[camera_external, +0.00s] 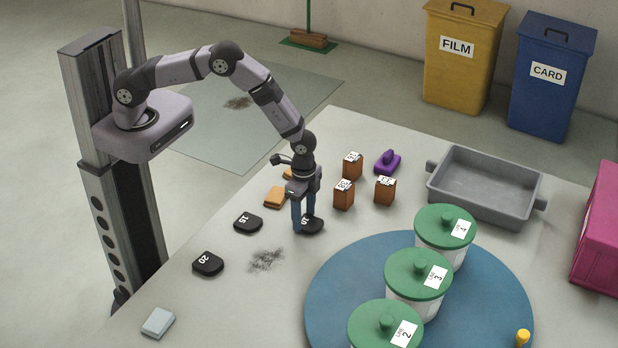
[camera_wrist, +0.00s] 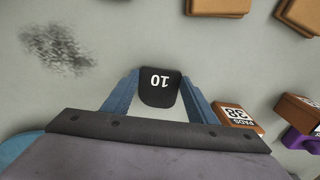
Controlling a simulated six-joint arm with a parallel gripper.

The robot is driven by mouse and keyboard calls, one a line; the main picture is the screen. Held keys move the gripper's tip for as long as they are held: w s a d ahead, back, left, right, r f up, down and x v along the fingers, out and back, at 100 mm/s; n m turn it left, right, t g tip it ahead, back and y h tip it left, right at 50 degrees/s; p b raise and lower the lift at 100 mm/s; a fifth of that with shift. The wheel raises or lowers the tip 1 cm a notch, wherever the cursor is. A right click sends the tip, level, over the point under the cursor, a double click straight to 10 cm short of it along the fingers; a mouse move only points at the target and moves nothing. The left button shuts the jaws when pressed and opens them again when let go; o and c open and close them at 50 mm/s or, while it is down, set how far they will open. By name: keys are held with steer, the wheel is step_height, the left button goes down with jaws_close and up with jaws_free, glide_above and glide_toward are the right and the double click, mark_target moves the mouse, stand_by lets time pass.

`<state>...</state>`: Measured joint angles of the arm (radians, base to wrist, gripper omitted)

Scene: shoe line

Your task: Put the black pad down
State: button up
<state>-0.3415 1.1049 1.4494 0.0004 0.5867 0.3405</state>
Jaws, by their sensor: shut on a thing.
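The black pad (camera_external: 314,226) marked 10 is between the blue fingers of my gripper (camera_external: 303,217), at or just above the table (camera_external: 205,312). In the wrist view the pad (camera_wrist: 159,92) shows its white number, with a finger of my gripper (camera_wrist: 158,98) against each side. I cannot tell whether the pad touches the table. Two other black pads lie to the left, one marked 15 (camera_external: 248,223) and one marked 20 (camera_external: 208,263).
Brown boxes (camera_external: 344,195) stand close to the right of my gripper, with orange pads (camera_external: 274,197) behind it. A blue turntable (camera_external: 320,300) bears green-lidded tubs (camera_external: 417,272). A dark smudge (camera_external: 266,260) marks the table. A grey tray (camera_external: 485,185) sits at the back right.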

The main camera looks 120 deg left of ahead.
mark_target(304, 220)
steer(key=shift+f, duration=0.3)
steer(key=shift+f, duration=0.2)
steer(key=o, duration=1.1)
steer(key=shift+c, duration=0.2)
steer(key=shift+r, duration=0.1)
step_height(304, 220, up, 12)
steer(key=b, duration=0.1)
steer(key=shift+b, duration=0.35)
steer(key=shift+r, duration=0.1)
